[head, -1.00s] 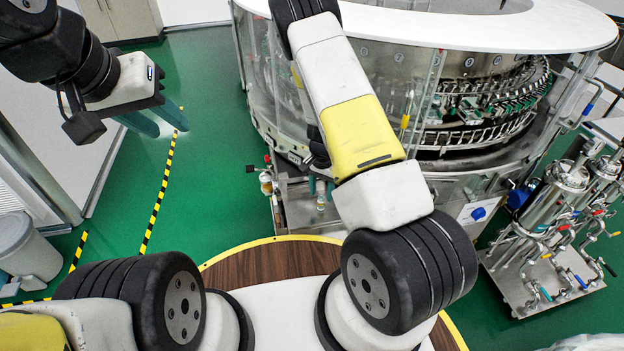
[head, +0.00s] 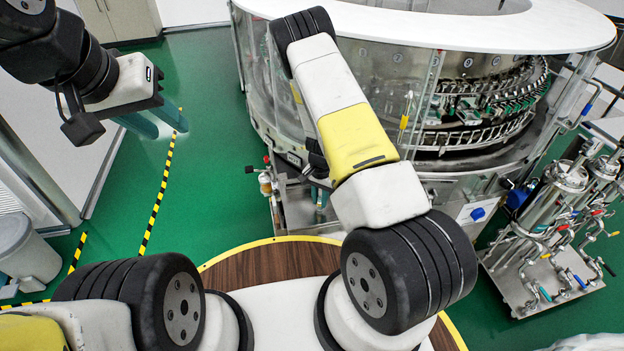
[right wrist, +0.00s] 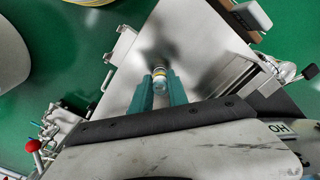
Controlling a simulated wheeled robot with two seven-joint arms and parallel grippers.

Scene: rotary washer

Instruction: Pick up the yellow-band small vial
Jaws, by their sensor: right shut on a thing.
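The small vial (right wrist: 160,82) is glass with a yellow band near its top. In the right wrist view it is between the two teal fingertips of my right gripper (right wrist: 159,88), which is shut on it. A steel tray surface (right wrist: 185,45) of the machine lies below. My left gripper (head: 155,121) is open and empty, over the green floor at the upper left.
The round washer (head: 470,110) with clear panels and a white top fills the upper right. A steel cart with canisters (head: 555,205) stands at the right. A red-knobbed lever (right wrist: 33,147) is at the lower left of the wrist view. A grey bin (head: 25,250) stands far left.

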